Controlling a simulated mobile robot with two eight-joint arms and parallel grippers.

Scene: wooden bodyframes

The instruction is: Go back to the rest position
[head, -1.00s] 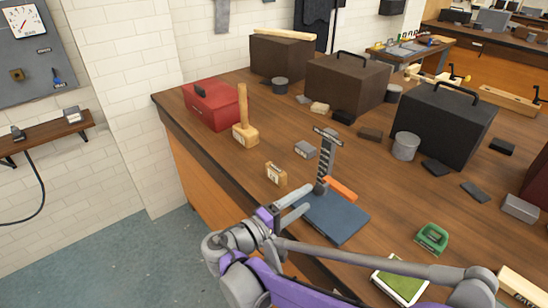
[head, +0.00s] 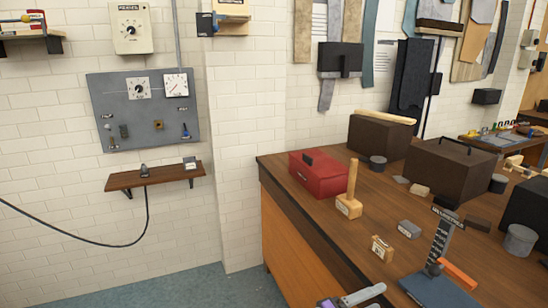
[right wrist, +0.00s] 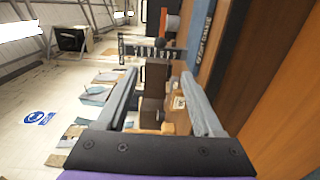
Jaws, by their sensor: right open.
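My right gripper (head: 362,294) shows at the bottom edge of the head view, low beside the front edge of the wooden workbench (head: 400,255). In the right wrist view its two grey fingers (right wrist: 161,95) stand wide apart with nothing held between them. Just right of it in the head view is a tool with a blue base plate (head: 437,292), a dark marked post and an orange handle (head: 457,274). The gripper appears close to this tool; whether they touch I cannot tell. My left gripper is in neither view.
On the bench are a red box (head: 318,176), a wooden mallet (head: 350,200), a small wooden block (head: 381,249), a grey block (head: 409,229) and dark cases (head: 440,170). A wall shelf (head: 155,177) and grey gauge panel (head: 145,110) are at left. Floor (head: 190,287) there is clear.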

